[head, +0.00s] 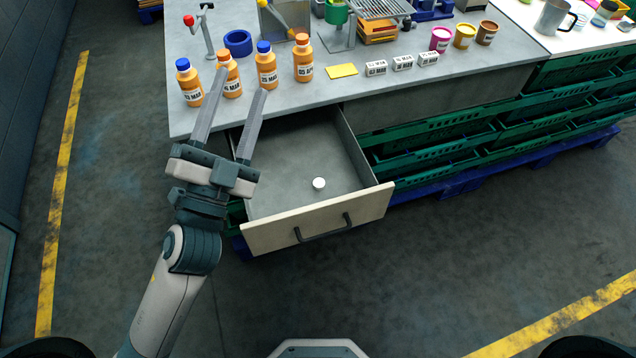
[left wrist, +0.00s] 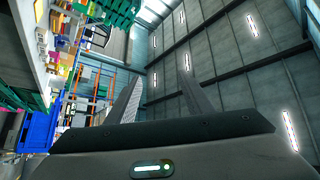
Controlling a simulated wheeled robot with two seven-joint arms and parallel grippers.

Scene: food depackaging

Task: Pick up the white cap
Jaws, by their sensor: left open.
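The white cap (head: 319,184) lies on the floor of the open drawer (head: 285,155), toward its front panel. My left gripper (head: 240,92) is open and empty, its fingers pointing up and away over the drawer's left side and the bench edge. The gripper is to the left of the cap and apart from it. In the left wrist view, the two fingers (left wrist: 160,88) stand apart with nothing between them, against the ceiling; the cap does not show there. My right gripper is not in either view.
Several orange bottles (head: 266,66) stand on the grey bench (head: 335,95) behind the left fingers. A yellow card (head: 341,71), small labelled boxes (head: 402,63) and jars (head: 464,37) stand farther right. Green crates (head: 430,150) are beside the drawer. The drawer's handle (head: 325,230) faces me.

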